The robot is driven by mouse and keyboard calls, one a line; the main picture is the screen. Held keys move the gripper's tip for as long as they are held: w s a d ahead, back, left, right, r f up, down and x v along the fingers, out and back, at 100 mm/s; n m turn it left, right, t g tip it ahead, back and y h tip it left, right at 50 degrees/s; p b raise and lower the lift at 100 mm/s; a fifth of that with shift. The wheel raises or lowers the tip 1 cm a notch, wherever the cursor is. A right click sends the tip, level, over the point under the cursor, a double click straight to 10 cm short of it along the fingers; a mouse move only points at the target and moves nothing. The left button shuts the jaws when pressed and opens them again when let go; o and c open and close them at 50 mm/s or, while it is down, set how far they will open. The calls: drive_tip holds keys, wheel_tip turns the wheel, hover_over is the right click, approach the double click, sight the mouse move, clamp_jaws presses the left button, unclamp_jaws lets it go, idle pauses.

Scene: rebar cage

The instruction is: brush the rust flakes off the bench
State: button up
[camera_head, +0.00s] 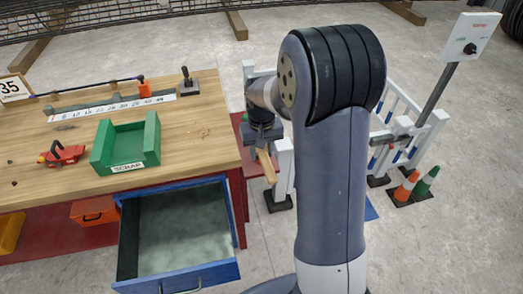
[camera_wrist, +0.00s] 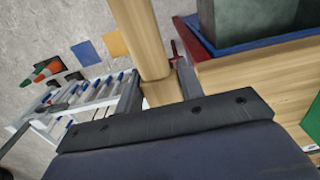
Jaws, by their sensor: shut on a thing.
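The wooden bench (camera_head: 190,150) fills the left of the head view. A few small dark specks, which look like rust flakes (camera_head: 205,132), lie on its right part, with more specks near its left edge. My gripper (camera_head: 263,147) is just off the bench's right edge, shut on a pale wooden piece (camera_head: 267,168) that hangs below it. In the wrist view the wooden piece (camera_wrist: 144,38) stands between the fingers and runs up out of frame. It may be the brush; I see no bristles.
A green SCRAP tray (camera_head: 150,141), a red tool (camera_head: 62,154), an orange bottle (camera_head: 145,90) and a black-handled stand (camera_head: 188,86) are on the bench. A blue drawer (camera_head: 190,270) stands open in front. A white barrier (camera_head: 285,165) and cones (camera_head: 405,187) are to the right.

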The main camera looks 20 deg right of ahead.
wheel_tip(320, 180, up, 8)
drive_tip(key=p, duration=0.6)
drive_tip(key=shift+f, duration=0.2)
drive_tip(key=f+n, duration=0.1)
drive_tip(key=w+a+f+n, duration=0.1)
drive_tip(key=f+n, duration=0.1)
drive_tip(key=shift+w+a+f+b, duration=0.25)
drive_tip(key=shift+w+a+b, duration=0.05)
drive_tip(key=shift+a+b, duration=0.1)
drive_tip(key=shift+w+a+f+n, duration=0.25)
drive_tip(key=shift+f+n, duration=0.15)
drive_tip(key=shift+n, duration=0.1)
drive_tip(key=shift+w+a+f+n, duration=0.1)
drive_tip(key=shift+a+f+n, duration=0.1)
drive_tip(key=shift+f+n, duration=0.25)
